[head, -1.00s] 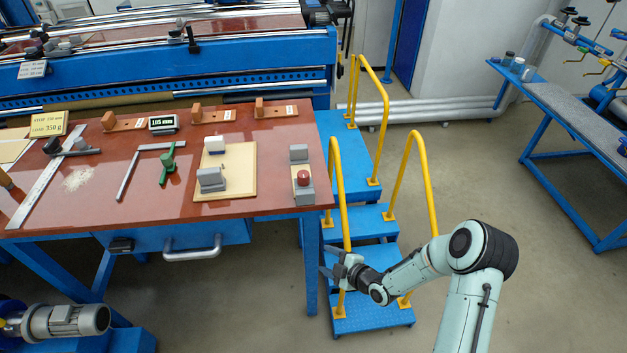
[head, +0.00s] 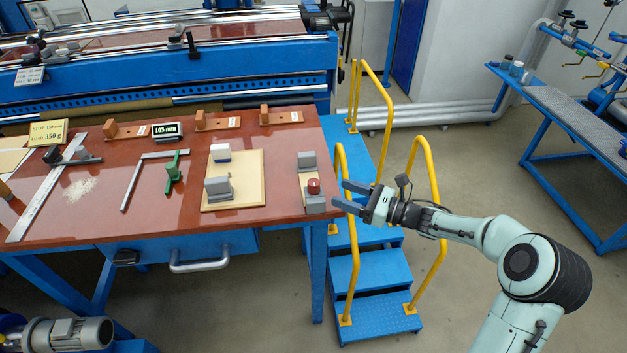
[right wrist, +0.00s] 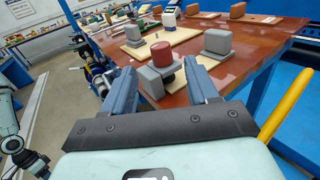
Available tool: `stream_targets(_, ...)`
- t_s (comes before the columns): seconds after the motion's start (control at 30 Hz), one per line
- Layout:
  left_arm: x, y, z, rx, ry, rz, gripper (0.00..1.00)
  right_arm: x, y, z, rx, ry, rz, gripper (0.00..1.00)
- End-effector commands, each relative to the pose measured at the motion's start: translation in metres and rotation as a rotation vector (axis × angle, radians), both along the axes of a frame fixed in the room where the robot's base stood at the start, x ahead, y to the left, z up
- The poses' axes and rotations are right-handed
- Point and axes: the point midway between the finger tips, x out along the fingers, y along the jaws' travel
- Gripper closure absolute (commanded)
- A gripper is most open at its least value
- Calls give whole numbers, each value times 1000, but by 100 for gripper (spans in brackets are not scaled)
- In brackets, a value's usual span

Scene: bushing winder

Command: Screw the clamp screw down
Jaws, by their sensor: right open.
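A red round knob (head: 314,186), which I take as the clamp screw's head, stands on a grey block (head: 315,204) at the table's front right corner. A second grey block (head: 306,161) stands behind it on the same small board. My right gripper (head: 340,194) is open and empty, just right of the knob and apart from it. In the right wrist view the red knob (right wrist: 163,54) shows ahead, between the two fingers in the picture. The screw's shaft is hidden. Part of my left arm shows at the lower left there; its fingers are not clear.
Yellow handrails (head: 343,260) and blue steps (head: 358,268) stand close beside the table, below my right arm.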

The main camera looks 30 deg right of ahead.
Motion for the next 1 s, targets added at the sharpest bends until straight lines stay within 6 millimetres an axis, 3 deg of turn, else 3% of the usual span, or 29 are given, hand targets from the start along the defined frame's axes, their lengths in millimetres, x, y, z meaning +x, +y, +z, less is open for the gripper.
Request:
stream_targets(0.2, 14, 0, 21, 0, -17, 0, 57, 39, 31, 5, 7, -2, 2, 41)
stream_targets(0.4, 23, 0, 33, 0, -27, 0, 57, 62, 49, 4, 5, -1, 0, 41)
stream_targets(0.87, 26, 0, 36, 0, -29, 0, 57, 71, 56, 0, 2, 2, -2, 41)
stream_targets(1.0, 25, 0, 36, 0, -29, 0, 57, 71, 56, 0, 2, 2, -2, 87)
